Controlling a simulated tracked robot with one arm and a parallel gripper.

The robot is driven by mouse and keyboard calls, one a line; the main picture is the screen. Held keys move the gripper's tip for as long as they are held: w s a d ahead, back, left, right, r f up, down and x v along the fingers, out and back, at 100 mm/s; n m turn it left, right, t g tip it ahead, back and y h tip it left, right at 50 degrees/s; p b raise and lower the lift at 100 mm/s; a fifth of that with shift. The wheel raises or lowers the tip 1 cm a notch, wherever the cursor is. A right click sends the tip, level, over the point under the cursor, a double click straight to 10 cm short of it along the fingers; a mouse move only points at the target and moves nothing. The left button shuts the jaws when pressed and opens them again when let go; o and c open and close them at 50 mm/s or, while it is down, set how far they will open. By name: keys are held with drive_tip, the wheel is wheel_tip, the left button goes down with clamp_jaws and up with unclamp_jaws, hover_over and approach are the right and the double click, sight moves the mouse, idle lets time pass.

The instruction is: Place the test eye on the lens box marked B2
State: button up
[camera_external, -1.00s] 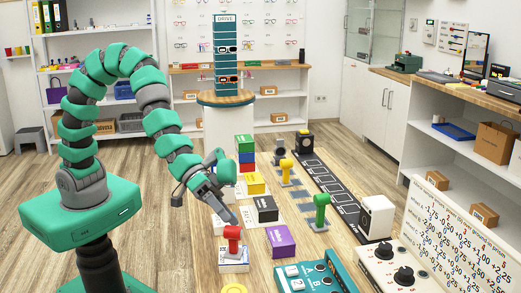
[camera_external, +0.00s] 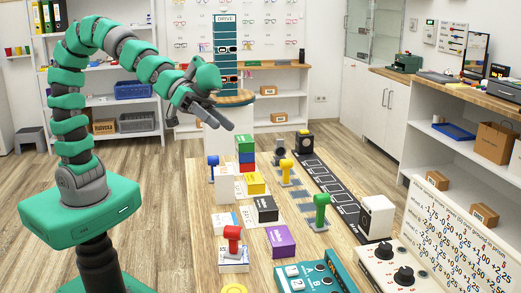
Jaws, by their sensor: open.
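A red test eye (camera_external: 233,236) stands upright on a white box (camera_external: 234,262) at the front. A yellow test eye (camera_external: 286,169) and a green test eye (camera_external: 321,209) stand farther right on grey plates. A blue test eye (camera_external: 213,166) stands on the left. Lens boxes include a yellow box (camera_external: 255,188), a black box (camera_external: 266,214) and a purple box (camera_external: 283,247); I cannot read which is marked B2. My gripper (camera_external: 228,122) is open and empty, raised well above the floor and away from the red eye.
A stack of coloured boxes (camera_external: 245,148) rises behind the yellow box. A teal panel (camera_external: 330,272) and a control box with black knobs stand at front right. A round pedestal with a teal tower (camera_external: 227,45) stands behind my gripper. The floor at left is clear.

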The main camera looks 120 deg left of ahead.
drive_tip(key=s+d+r+m+t, duration=0.1)
drive_tip(key=s+r, duration=0.3)
drive_tip(key=r, duration=0.5)
drive_tip(key=s+d+r+m, duration=0.1)
drive_tip(key=s+d+r, duration=0.2)
drive_tip(key=r, duration=0.7)
drive_tip(key=s+d+r+m+t, duration=0.1)
drive_tip(key=s+d+r+m, duration=0.1)
drive_tip(key=s+r, duration=0.3)
wheel_tip(320, 180, up, 4)
drive_tip(key=shift+d+r+t+y, duration=0.15)
drive_tip(key=shift+d+t+y, duration=0.05)
drive_tip(key=shift+t+y, duration=0.1)
